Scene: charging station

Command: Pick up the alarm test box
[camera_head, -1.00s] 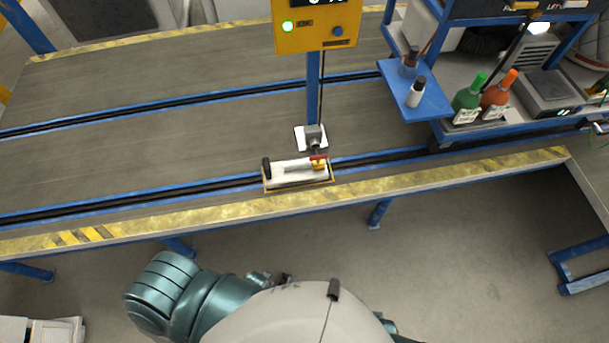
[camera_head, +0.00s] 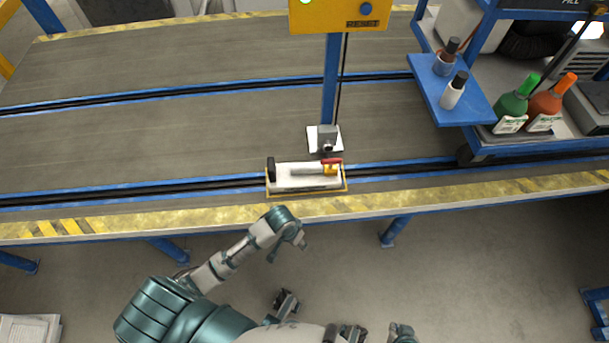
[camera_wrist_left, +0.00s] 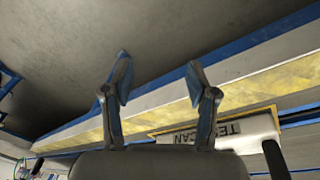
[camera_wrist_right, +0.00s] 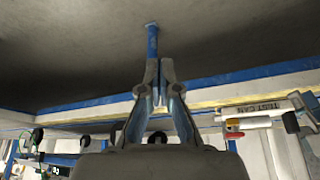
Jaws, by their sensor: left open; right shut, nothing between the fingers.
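The alarm test box (camera_head: 290,181), a long white box with a black knob at its left end and a red and yellow part at its right, sits in a yellow frame near the bench's front edge. My left gripper (camera_head: 288,250) is open and empty, short of that edge. The left wrist view shows its spread fingers (camera_wrist_left: 157,80) and the box (camera_wrist_left: 255,129), lettered TEST CAN upside down, beyond them. My right gripper (camera_wrist_right: 160,95) is shut and empty. The box (camera_wrist_right: 235,112) is off to the right in its view, apart from the fingers. The right gripper is hard to make out in the head view.
A blue post (camera_head: 330,85) with a yellow panel (camera_head: 335,14) rises behind the box from a white plate. A blue shelf (camera_head: 455,108) with small bottles stands at right, beside green (camera_head: 513,106) and orange (camera_head: 546,104) bottles. The bench (camera_head: 150,120) at left is clear.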

